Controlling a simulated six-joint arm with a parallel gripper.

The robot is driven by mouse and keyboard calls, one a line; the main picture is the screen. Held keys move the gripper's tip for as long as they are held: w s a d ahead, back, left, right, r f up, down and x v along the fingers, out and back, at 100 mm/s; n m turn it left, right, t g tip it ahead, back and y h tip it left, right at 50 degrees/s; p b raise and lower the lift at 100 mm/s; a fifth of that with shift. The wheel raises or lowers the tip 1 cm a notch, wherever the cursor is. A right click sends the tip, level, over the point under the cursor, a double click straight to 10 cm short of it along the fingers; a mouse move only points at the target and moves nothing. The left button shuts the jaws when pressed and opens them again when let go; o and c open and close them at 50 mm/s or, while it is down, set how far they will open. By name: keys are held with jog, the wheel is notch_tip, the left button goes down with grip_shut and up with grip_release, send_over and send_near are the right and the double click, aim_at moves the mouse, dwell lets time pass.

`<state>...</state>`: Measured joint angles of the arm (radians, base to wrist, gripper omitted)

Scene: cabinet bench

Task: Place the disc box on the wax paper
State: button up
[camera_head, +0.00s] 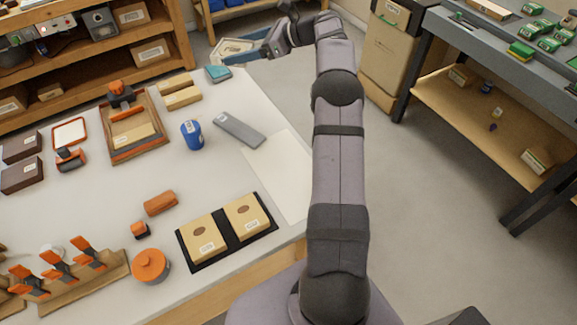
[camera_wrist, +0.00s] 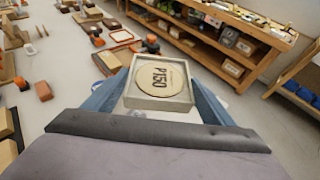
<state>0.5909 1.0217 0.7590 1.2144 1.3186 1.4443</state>
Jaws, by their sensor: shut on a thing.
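My gripper (camera_head: 252,50) is shut on the disc box, a small pale square box with a round tan disc marked P150. The disc box (camera_wrist: 160,84) sits between my two blue fingers (camera_wrist: 157,92) in the wrist view. In the head view the disc box (camera_head: 235,46) is held in the air past the far end of the table, its round face partly visible. The wax paper (camera_head: 275,172) is a pale sheet lying flat along the table's right edge, apart from the box. My arm passes just right of the sheet. No object lies on its middle.
A grey flat bar (camera_head: 239,129) lies beside the paper's far-left corner. A blue cup (camera_head: 191,135) stands left of it. A black tray (camera_head: 236,240) with two tan boxes is near the paper's front. A wooden tray (camera_head: 122,140) and shelves (camera_head: 80,45) are further left.

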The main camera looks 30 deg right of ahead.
jog(key=s+d+f+m+t+h+p, duration=0.2)
jog(key=s+d+f+m+p, duration=0.15)
jog(key=s+d, duration=1.1)
jog(key=n+g+y, duration=0.5)
jog(key=n+g, duration=0.1)
jog(key=n, duration=0.2)
send_over(297, 171)
notch_tip(297, 171, down, 8)
jog(key=shift+f, duration=0.2)
jog(key=shift+m, duration=0.25)
jog(key=shift+d+f+p, duration=0.1)
jog(key=shift+f+p, duration=1.05)
jog(key=shift+f, duration=3.85)
jog(key=shift+f, duration=0.1)
